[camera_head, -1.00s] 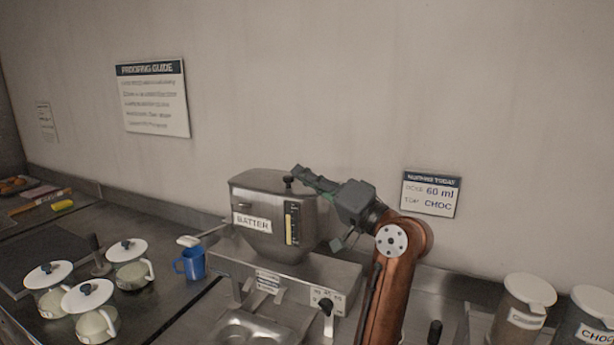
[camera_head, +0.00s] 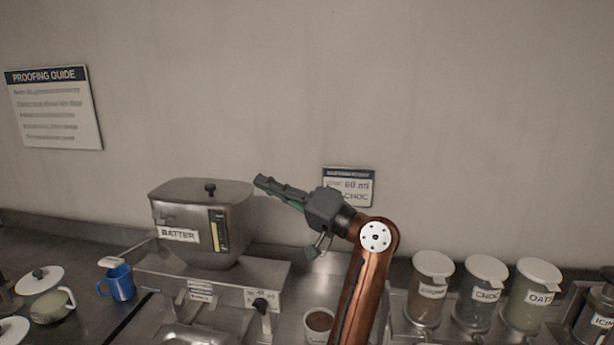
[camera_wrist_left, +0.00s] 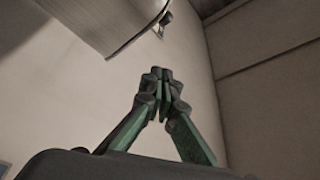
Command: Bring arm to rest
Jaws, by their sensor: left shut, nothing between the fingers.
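My left gripper (camera_head: 262,183) is raised above the counter in the head view, its fingers pointing left beside the upper right side of the batter hopper. In the left wrist view its green and black fingers (camera_wrist_left: 162,88) meet at the tips, shut and empty. My copper-coloured left arm (camera_head: 358,290) rises from the bottom edge of the head view. The steel hopper (camera_head: 185,215) carries a BATTER label and a lid with a black knob. I cannot tell whether the fingertips touch it. My right gripper is not in view.
A blue mug (camera_head: 118,284) and a lidded pot (camera_head: 48,306) stand left of the dispenser base (camera_head: 225,277). A brown-filled cup (camera_head: 319,322) stands beside my arm. Lidded jars (camera_head: 431,290) stand at right.

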